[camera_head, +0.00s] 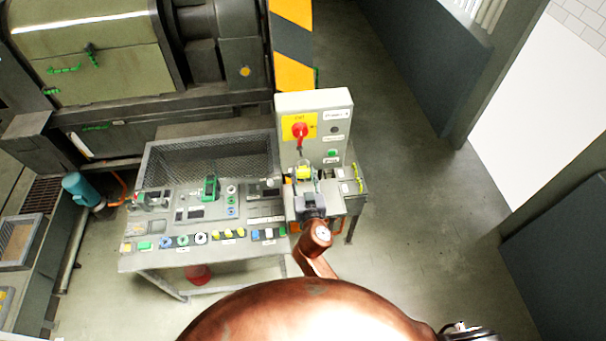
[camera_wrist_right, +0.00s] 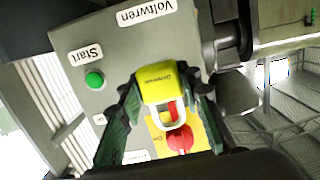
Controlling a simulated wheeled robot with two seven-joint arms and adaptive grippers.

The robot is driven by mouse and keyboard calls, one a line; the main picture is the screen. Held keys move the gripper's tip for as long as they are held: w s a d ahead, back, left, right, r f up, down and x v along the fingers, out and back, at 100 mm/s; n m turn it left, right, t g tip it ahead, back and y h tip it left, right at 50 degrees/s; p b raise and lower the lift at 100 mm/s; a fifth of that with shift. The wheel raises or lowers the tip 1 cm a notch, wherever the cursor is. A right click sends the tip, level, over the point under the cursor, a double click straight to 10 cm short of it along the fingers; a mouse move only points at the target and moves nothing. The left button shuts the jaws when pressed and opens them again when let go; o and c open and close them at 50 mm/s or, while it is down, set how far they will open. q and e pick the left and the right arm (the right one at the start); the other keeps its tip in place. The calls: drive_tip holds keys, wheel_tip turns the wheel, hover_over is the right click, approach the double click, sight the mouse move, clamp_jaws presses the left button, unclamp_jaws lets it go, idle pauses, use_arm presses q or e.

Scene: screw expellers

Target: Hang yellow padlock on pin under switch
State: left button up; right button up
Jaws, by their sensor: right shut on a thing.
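The yellow padlock (camera_head: 303,172) is between the fingers of my right gripper (camera_head: 305,181), which is shut on it, in front of the lower part of the grey switch box (camera_head: 338,103). In the right wrist view the yellow padlock body (camera_wrist_right: 166,80) sits between the green-edged fingers, and its pale shackle (camera_wrist_right: 168,117) overlaps the yellow plate and red switch (camera_wrist_right: 180,139) behind. In the head view the red switch (camera_head: 299,130) is on its yellow plate, above the padlock. I cannot make out the pin or whether the shackle touches it. My left gripper is not in view.
A green start button (camera_head: 333,153) is on the box, right of the padlock. A sloped control desk (camera_head: 160,255) with several buttons and a mesh guard (camera_head: 215,160) stands to the left. Open floor (camera_head: 410,200) lies to the right.

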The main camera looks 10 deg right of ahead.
sight(300, 158)
drive_tip(key=shift+w+a+b, duration=0.1)
drive_tip(key=shift+w+b, duration=0.75)
drive_tip(key=shift+w, duration=1.85)
idle(0.5)
drive_tip(key=shift+r, duration=0.25)
idle(0.4)
drive_tip(key=shift+f+b, duration=0.45)
drive_tip(key=shift+b, duration=0.25)
drive_tip(key=shift+f, duration=0.45)
drive_tip(key=o, duration=0.7)
drive_tip(key=shift+f, duration=0.1)
drive_tip(key=o, duration=0.5)
drive_tip(key=shift+w+f, duration=0.2)
drive_tip(key=shift+w, duration=0.15)
drive_tip(key=shift+c, duration=0.2)
drive_tip(key=shift+r, duration=0.1)
drive_tip(key=shift+r, duration=0.1)
